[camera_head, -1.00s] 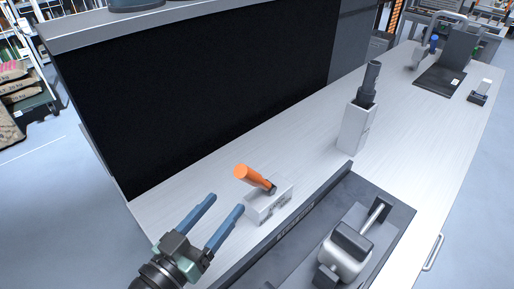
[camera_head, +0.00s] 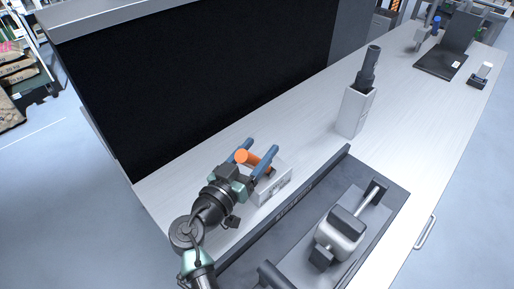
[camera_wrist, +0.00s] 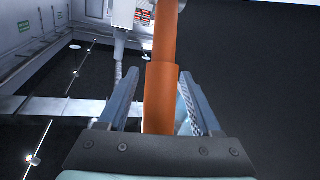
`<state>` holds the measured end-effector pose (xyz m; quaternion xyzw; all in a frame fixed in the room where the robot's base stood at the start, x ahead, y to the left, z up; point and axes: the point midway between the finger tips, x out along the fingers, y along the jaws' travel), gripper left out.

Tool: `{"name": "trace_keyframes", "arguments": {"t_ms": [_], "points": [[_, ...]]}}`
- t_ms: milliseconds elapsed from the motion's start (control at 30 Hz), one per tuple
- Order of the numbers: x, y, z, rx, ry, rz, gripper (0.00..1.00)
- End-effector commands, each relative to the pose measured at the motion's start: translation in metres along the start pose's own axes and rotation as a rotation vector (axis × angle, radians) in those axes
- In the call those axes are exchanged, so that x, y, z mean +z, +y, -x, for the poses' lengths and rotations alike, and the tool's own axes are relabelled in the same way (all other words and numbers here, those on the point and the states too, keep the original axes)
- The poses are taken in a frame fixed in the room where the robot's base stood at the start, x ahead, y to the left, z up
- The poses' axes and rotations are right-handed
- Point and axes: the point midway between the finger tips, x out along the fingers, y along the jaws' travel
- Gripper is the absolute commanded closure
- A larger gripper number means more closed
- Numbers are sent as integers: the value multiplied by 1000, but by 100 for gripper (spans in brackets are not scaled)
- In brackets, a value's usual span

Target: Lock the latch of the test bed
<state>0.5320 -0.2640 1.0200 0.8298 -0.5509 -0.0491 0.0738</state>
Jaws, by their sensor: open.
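An orange handle (camera_head: 245,158) rises at a slant from a small light-grey block (camera_head: 276,184) on the bench. My gripper (camera_head: 261,147) is open, with its two blue fingers on either side of the handle. In the wrist view the handle (camera_wrist: 160,95) runs up between the spread fingers, with gaps visible beside it. A dark bed (camera_head: 293,208) lies in front of the block. It carries a grey rounded unit (camera_head: 338,232) with a metal rod running to a dark end piece (camera_head: 376,192). I cannot tell which part is the latch.
A pale upright holder (camera_head: 353,112) with a dark tool (camera_head: 370,67) stands behind the bed. A large black panel (camera_head: 200,85) closes off the back of the bench. A black plate (camera_head: 440,62) lies at the far right. The bench between holder and plate is clear.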

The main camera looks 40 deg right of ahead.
Motion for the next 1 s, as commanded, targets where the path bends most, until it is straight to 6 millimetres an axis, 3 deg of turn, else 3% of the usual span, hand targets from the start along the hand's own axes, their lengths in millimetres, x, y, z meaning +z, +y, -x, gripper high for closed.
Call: {"name": "trace_keyframes", "arguments": {"t_ms": [200, 567, 1000], "points": [[0, 0, 0, 0, 0, 0, 34], [0, 0, 0, 0, 0, 0, 99], [0, 0, 0, 0, 0, 1, 100]]}}
